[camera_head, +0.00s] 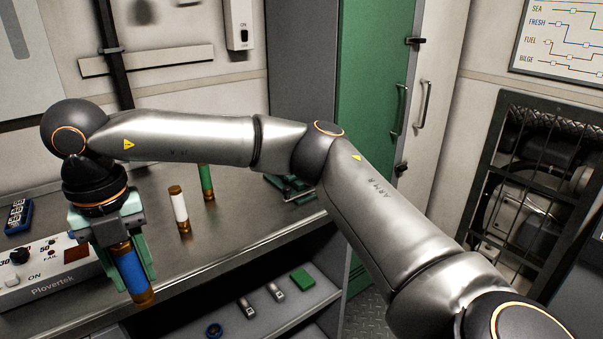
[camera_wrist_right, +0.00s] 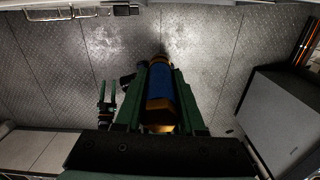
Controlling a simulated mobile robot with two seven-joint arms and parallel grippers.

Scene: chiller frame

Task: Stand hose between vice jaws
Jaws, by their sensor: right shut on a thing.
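My right gripper (camera_head: 125,275) hangs fingers down at the bench's front edge, at the left of the head view. It is shut on a blue hose (camera_head: 129,268) with brass ends, held lengthwise between the green fingers and slightly tilted. The hose also shows in the right wrist view (camera_wrist_right: 161,92). A dark-green device (camera_head: 290,188), seemingly the vice, stands at the bench's right end, apart from the hose. My arm partly hides it, so its jaws are unclear. My left gripper does not show in the head view. A green two-pronged thing (camera_wrist_right: 107,100) in the wrist view is unclear.
A white hose (camera_head: 179,208) and a green hose (camera_head: 206,182) stand on the bench (camera_head: 235,220). A Plovertek control box (camera_head: 42,282) is beside my gripper at the left. A lower shelf (camera_head: 290,312) holds small parts. The bench front between hoses and edge is clear.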

